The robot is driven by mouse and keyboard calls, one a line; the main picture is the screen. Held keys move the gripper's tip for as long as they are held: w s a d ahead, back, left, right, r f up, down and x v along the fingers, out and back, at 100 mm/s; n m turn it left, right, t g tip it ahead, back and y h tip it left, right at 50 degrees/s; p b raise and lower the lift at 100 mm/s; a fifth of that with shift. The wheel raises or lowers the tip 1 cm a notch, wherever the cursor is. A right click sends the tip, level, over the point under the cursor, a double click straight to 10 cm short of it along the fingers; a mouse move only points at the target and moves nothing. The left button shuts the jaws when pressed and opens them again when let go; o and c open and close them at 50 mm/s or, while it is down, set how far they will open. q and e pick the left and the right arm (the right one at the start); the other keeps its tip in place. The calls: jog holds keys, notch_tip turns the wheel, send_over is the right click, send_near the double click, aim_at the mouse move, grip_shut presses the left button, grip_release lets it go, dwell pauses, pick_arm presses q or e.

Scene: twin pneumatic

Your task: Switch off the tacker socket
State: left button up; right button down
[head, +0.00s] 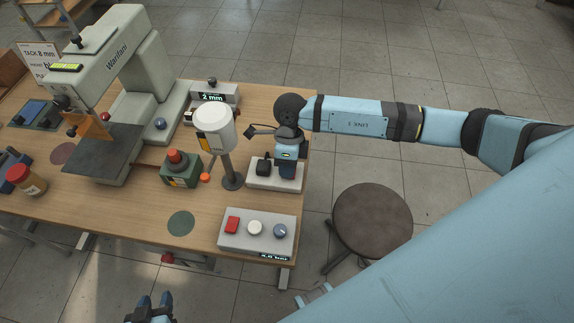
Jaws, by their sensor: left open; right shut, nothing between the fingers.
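A pale socket block (258,186) lies near the table's right edge with a black plug-like part (263,166) on it. I take it for the tacker socket, but no label on it is readable. My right gripper (287,176) is shut and empty, pointing down over the block's right part. It hides that part, so I cannot see the switch there or its position, nor tell whether the fingers touch it. My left gripper (154,306) is open and empty at the bottom edge, in front of the table.
A white cylinder on a post (214,130) stands left of the socket. A red-topped button box (180,168), a control box with red, white and blue knobs (257,244) and a large grey machine (140,60) share the table. A stool (372,222) stands right.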

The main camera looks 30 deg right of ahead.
jog(key=shift+s+f, duration=0.1)
jog(key=shift+f, duration=0.2)
jog(key=shift+s+a, duration=0.1)
jog(key=shift+w+d+r+b, duration=0.2)
jog(key=shift+w+d+b, duration=0.25)
jog(key=shift+w, duration=0.25)
jog(key=shift+r, duration=0.15)
